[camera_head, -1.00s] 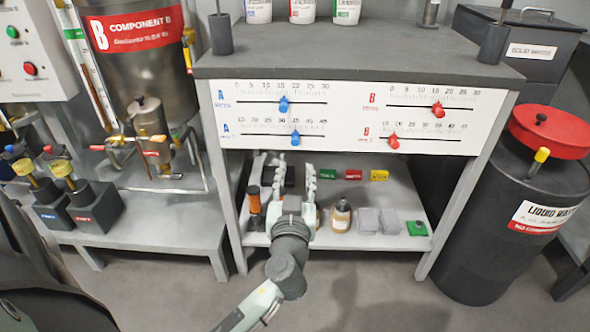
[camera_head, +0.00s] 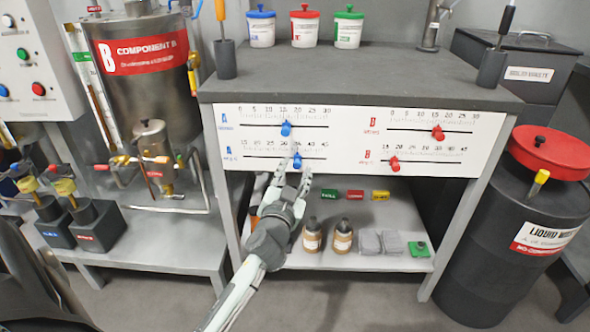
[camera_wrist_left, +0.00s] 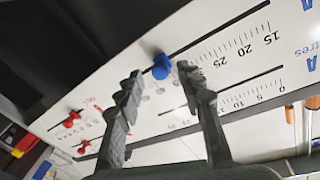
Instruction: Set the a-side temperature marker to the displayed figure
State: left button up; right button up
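The a-side temperature marker is the blue slider (camera_head: 297,160) on the lower left scale of the white panel (camera_head: 345,118). It stands near the 35 mark; the fine reading is too small to tell. My left gripper (camera_head: 292,174) is just below and in front of it, fingers up and apart. In the left wrist view the blue marker (camera_wrist_left: 161,67) shows between the tips of the open fingers (camera_wrist_left: 160,78), with no clear contact. Part of the scale is hidden behind the fingers. No displayed temperature figure is legible. My right gripper is not in view.
Another blue marker (camera_head: 286,129) sits just above on the upper left scale. Red markers (camera_head: 437,132) (camera_head: 394,163) are on the right scales. The grey tabletop (camera_head: 380,75) overhangs the panel. Bottles (camera_head: 342,236) and coloured tags (camera_head: 355,195) are on the shelf below.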

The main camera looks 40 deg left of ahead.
pick_arm(q)
jog(key=shift+w+a, duration=0.1)
jog(key=shift+w, duration=0.15)
grip_shut()
dwell(0.3)
